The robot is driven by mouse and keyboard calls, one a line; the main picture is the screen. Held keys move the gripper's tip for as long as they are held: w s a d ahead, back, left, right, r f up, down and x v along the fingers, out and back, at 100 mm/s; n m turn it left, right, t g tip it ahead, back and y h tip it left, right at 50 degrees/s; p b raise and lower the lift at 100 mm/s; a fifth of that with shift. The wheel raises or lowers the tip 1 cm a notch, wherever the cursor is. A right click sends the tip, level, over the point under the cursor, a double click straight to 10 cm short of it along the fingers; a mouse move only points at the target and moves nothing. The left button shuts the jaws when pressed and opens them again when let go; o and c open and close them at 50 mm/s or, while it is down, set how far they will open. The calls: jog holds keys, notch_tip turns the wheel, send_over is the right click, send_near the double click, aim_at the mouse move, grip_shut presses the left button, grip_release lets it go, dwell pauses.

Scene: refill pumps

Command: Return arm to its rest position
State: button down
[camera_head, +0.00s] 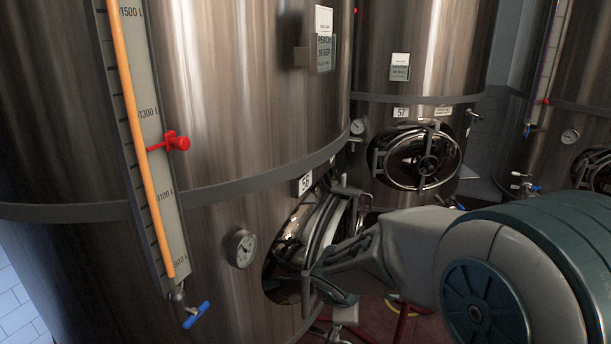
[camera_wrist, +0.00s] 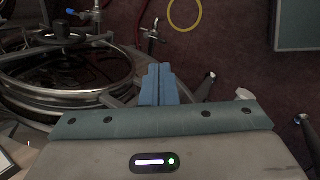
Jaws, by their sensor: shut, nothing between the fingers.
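The arm and hand hide part of that hatch, and the fingertips are hard to make out there. In the wrist view my gripper (camera_wrist: 157,71) shows its two blue fingers side by side and pressed together, with nothing between them. A round metal hatch with a handwheel (camera_wrist: 62,32) lies left of the fingers in that view. I cannot tell whether anything touches the hand.
The big tank (camera_head: 230,130) fills the left, with an orange level tube (camera_head: 140,140), a blue-handled valve (camera_head: 196,315) and a dial gauge (camera_head: 241,248). Tank 57 (camera_head: 430,45) stands behind. The wrist view shows red floor, a yellow ring (camera_wrist: 185,14) and a grey-green block (camera_wrist: 298,25).

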jog(key=s+d+r+m+y, duration=0.1)
jog(key=s+d+r+m, duration=0.1)
jog(key=s+m, duration=0.6)
jog(key=s+d+r+m+g+y+b, duration=0.1)
jog(key=s+d+r+m, duration=0.2)
jog(key=s+r+m, duration=0.2)
jog(key=s+m, duration=0.3)
jog(key=s, duration=0.2)
jog(key=shift+s+d+r+y, duration=0.2)
jog(key=shift+s+y, duration=0.1)
jog(key=shift+y, duration=0.1)
